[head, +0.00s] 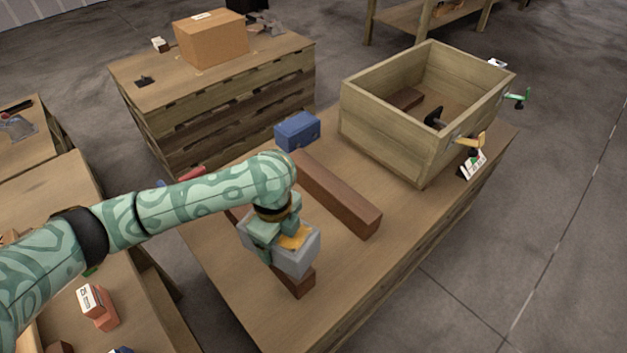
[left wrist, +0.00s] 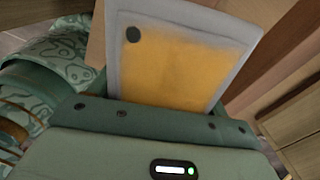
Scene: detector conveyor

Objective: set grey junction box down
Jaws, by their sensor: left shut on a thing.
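The grey junction box (head: 297,259) has a yellow-orange face and is in the grip of my left gripper (head: 283,236), at the near part of the wooden table in the head view. In the left wrist view the box (left wrist: 185,55) fills the top middle, with its yellow face, grey rim and a dark round spot showing. My left gripper is shut on it. The box is over or beside the near end of a brown beam (head: 300,283); I cannot tell whether it touches the beam or table. My right gripper is not in view.
A second brown beam (head: 340,193) lies to the right of the box. A blue box (head: 297,131) sits behind. A wooden crate (head: 387,146) with items inside stands at the table's far right. Bare tabletop (head: 393,227) shows between beam and crate.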

